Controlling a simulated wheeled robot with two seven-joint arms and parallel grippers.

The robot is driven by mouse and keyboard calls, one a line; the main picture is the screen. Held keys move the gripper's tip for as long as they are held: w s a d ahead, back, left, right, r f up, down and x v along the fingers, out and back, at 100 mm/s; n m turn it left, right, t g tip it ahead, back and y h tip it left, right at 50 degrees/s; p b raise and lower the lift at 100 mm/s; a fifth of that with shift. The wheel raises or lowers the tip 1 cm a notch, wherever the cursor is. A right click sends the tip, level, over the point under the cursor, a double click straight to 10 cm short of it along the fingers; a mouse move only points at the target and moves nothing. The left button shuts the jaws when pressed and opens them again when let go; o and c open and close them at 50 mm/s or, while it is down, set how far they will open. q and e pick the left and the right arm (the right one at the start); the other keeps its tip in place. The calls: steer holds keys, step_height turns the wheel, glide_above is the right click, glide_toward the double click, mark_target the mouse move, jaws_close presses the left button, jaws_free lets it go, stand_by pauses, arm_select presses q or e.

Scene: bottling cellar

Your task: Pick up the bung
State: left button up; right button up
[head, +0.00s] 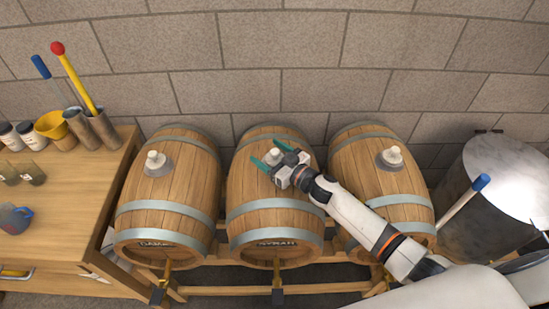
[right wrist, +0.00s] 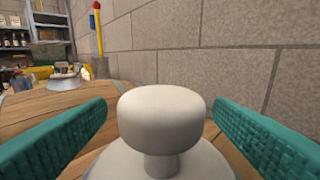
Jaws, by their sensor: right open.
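The bung (head: 274,155) is a pale, mushroom-shaped stopper on top of the middle barrel (head: 270,199). In the right wrist view the bung (right wrist: 161,115) stands upright, large and central, its wide head on a narrower neck. My right gripper (head: 269,154) is open with its teal fingers on either side of the bung. In the right wrist view, gaps show between the bung's head and both fingers (right wrist: 160,130). My left gripper is not in view.
Similar pale bungs stand on the left barrel (head: 155,160) and the right barrel (head: 391,157). A wooden table (head: 85,185) with jars and tools is at the left. A metal drum (head: 490,200) stands at the right. A block wall (head: 270,60) rises close behind the barrels.

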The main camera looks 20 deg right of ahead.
steer(key=shift+s+d, duration=0.1)
steer(key=shift+c, duration=1.1)
steer(key=c, duration=0.8)
